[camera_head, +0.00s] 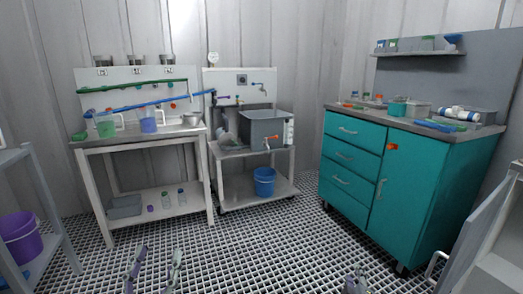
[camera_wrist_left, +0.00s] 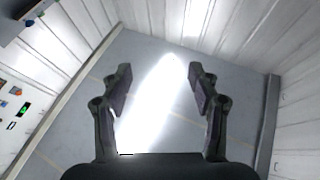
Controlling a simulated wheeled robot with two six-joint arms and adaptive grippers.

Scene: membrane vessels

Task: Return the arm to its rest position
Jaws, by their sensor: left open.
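My left gripper (camera_head: 155,258) shows at the bottom edge of the head view, left of centre, over the grid floor. Its two fingers stand apart with nothing between them. In the left wrist view the same gripper (camera_wrist_left: 160,78) is open and empty, pointing at a grey surface with a bright glare. My right gripper (camera_head: 355,282) shows only as a small piece at the bottom edge, right of centre. Its fingers are too cut off to read. Neither gripper touches anything that I can see.
A white bench (camera_head: 140,141) with green and blue cups stands at the back left. A cart (camera_head: 236,186) with a grey tank (camera_head: 263,127) and blue bucket (camera_head: 265,182) is beside it. A teal cabinet (camera_head: 425,185) stands right. Grid floor between is clear.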

